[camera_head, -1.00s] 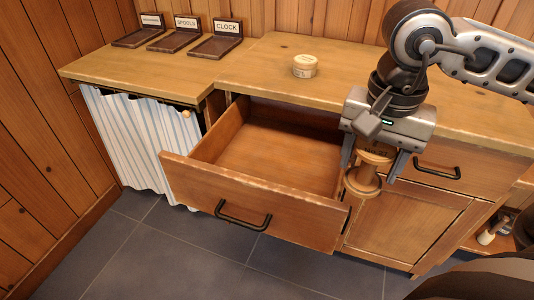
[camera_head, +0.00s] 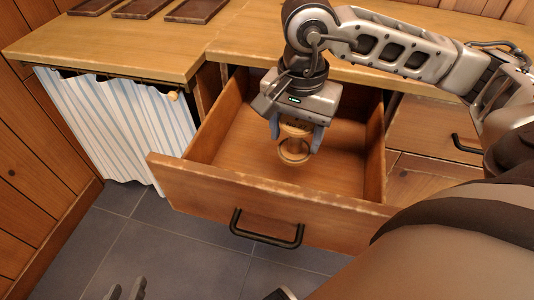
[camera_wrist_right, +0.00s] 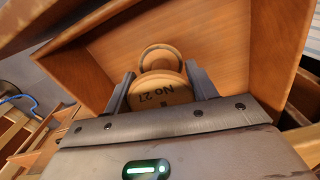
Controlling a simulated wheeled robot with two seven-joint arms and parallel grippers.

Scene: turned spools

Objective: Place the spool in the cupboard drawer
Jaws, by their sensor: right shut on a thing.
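The turned wooden spool (camera_head: 294,155) is upright inside the outline of the open cupboard drawer (camera_head: 200,187). My right gripper (camera_head: 296,135) points down over the drawer and is shut on the spool's upper part, one finger on each side. In the right wrist view the spool (camera_wrist_right: 166,92) shows its end marked "No 27" between the fingers, with the drawer's wooden inside (camera_wrist_right: 222,50) beyond it. I cannot tell whether the spool touches the drawer floor. My left gripper (camera_head: 126,290) shows only its fingertips at the bottom edge; they are apart with nothing between them.
The drawer's walls and front, with a black handle (camera_head: 266,232), surround the right gripper. The worktop (camera_head: 130,45) behind holds several dark trays (camera_head: 137,9). A striped curtain (camera_head: 115,120) hangs to the left. The drawer floor around the spool looks empty.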

